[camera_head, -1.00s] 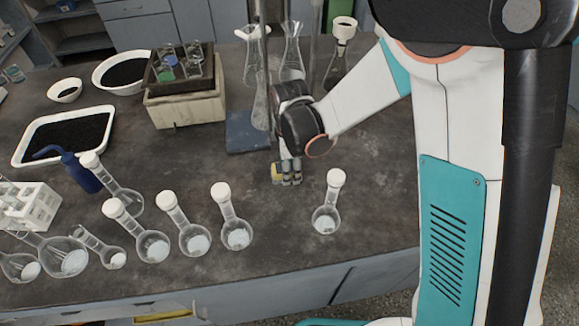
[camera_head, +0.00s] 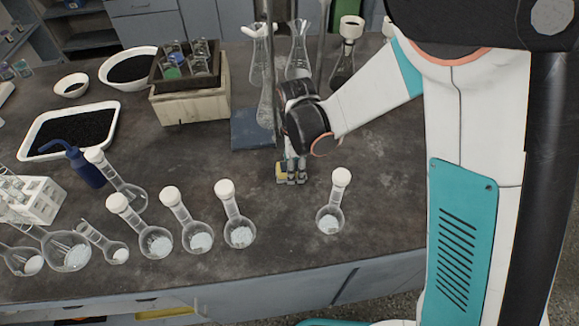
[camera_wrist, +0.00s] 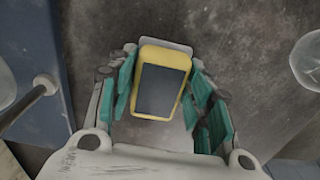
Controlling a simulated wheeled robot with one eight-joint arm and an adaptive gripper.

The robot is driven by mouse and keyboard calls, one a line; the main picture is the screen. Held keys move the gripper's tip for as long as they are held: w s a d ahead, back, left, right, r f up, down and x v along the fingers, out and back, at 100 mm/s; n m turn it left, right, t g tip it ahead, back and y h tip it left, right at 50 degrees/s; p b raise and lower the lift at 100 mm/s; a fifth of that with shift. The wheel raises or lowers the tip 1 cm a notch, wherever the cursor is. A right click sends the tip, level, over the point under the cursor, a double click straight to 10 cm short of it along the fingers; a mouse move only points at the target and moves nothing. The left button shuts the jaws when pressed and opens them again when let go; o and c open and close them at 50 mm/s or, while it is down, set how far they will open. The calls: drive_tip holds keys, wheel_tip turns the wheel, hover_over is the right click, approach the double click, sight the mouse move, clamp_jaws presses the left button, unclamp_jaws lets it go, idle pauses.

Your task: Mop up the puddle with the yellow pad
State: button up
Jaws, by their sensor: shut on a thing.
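The yellow pad (camera_head: 282,173) is between the fingers of my gripper (camera_head: 292,176), low over the dark bench, close to its surface. In the wrist view the pad (camera_wrist: 166,55) has a yellow rim and a dark grey middle, with teal fingers on both sides. My gripper is shut on it. Whether the pad touches the bench top cannot be told. I cannot make out a clear puddle edge in either view; the bench near the pad looks mottled, and the pad and fingers hide what is under them.
A round-bottom flask (camera_head: 330,219) stands just right and in front of my gripper. Another flask (camera_head: 240,233) stands front left, in a row of several. A stand with a blue base (camera_head: 253,129) is behind left. Bench between these is clear.

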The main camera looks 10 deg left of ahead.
drive_tip(key=shift+w+d, duration=0.15)
drive_tip(key=shift+d, duration=0.65)
drive_tip(key=shift+s+a, duration=0.2)
drive_tip(key=shift+a, duration=0.65)
drive_tip(key=shift+s+a, duration=0.2)
drive_tip(key=shift+a, duration=0.6)
drive_tip(key=shift+w+d+f+b, duration=0.1)
drive_tip(key=shift+w+d+b, duration=0.15)
drive_tip(key=shift+d, duration=0.6)
drive_tip(key=shift+w+d+b, duration=0.1)
drive_tip(key=shift+d+b, duration=0.2)
drive_tip(key=shift+d, duration=0.5)
drive_tip(key=shift+s+a, duration=0.2)
drive_tip(key=shift+a, duration=0.65)
drive_tip(key=shift+s+a, duration=0.15)
drive_tip(key=shift+a, duration=0.7)
drive_tip(key=shift+w+d, duration=0.2)
drive_tip(key=shift+d, duration=0.65)
drive_tip(key=shift+w+d, duration=0.2)
drive_tip(key=shift+d, duration=0.65)
drive_tip(key=shift+s+a+b, duration=0.25)
drive_tip(key=shift+a, duration=0.6)
drive_tip(key=shift+s+a+b, duration=0.2)
drive_tip(key=shift+a, duration=0.6)
drive_tip(key=shift+w+d, duration=0.25)
drive_tip(key=shift+d, duration=0.6)
drive_tip(key=shift+w+d, duration=0.25)
drive_tip(key=shift+d, duration=0.6)
